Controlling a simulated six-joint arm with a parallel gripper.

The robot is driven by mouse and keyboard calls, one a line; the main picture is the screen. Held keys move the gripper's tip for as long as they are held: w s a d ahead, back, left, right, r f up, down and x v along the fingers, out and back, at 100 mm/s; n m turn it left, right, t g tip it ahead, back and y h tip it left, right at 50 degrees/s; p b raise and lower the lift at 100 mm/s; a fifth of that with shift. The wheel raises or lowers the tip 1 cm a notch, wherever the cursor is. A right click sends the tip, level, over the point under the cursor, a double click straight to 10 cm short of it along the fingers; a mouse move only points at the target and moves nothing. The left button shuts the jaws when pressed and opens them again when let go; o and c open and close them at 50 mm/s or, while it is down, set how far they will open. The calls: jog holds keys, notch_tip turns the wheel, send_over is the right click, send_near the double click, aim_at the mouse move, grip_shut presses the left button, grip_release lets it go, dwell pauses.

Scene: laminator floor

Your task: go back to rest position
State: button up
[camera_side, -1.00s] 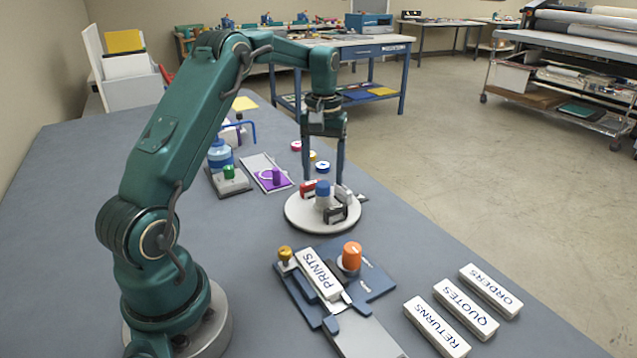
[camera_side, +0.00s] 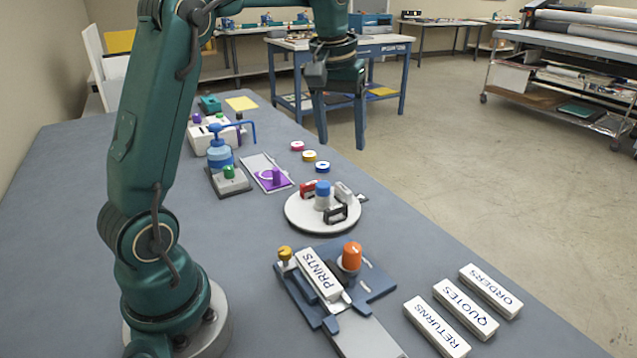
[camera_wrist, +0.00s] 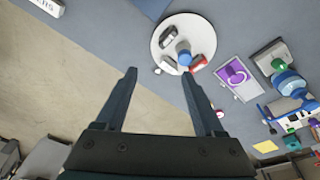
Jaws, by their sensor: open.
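My gripper (camera_side: 341,142) is open and empty, raised well above the table in the side view, its fingers pointing down. In the wrist view my gripper (camera_wrist: 160,90) shows both fingers spread with nothing between them. Below it in the side view stands a white round turntable (camera_side: 303,222) with a blue knob (camera_side: 322,188) and red, black and grey small pieces around it. The turntable (camera_wrist: 160,52) also shows in the wrist view, beyond the fingertips.
A blue fixture (camera_side: 375,284) holds a block marked PRINTS (camera_side: 318,272), beside an orange knob (camera_side: 351,256). Blocks marked RETURNS (camera_side: 437,328), QUOTES (camera_side: 466,308) and ORDERS (camera_side: 490,290) lie at right.

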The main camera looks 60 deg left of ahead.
jog(key=s+d+r+m+t, duration=0.3)
jog(key=s+d+r+m, duration=0.1)
jog(key=s+d, duration=0.5)
jog(key=s+d+f+m, duration=0.3)
jog(key=s+f, duration=0.4)
jog(key=shift+s+t+h, duration=0.25)
jog(key=shift+t+h, duration=0.15)
jog(key=shift+d+f, duration=0.1)
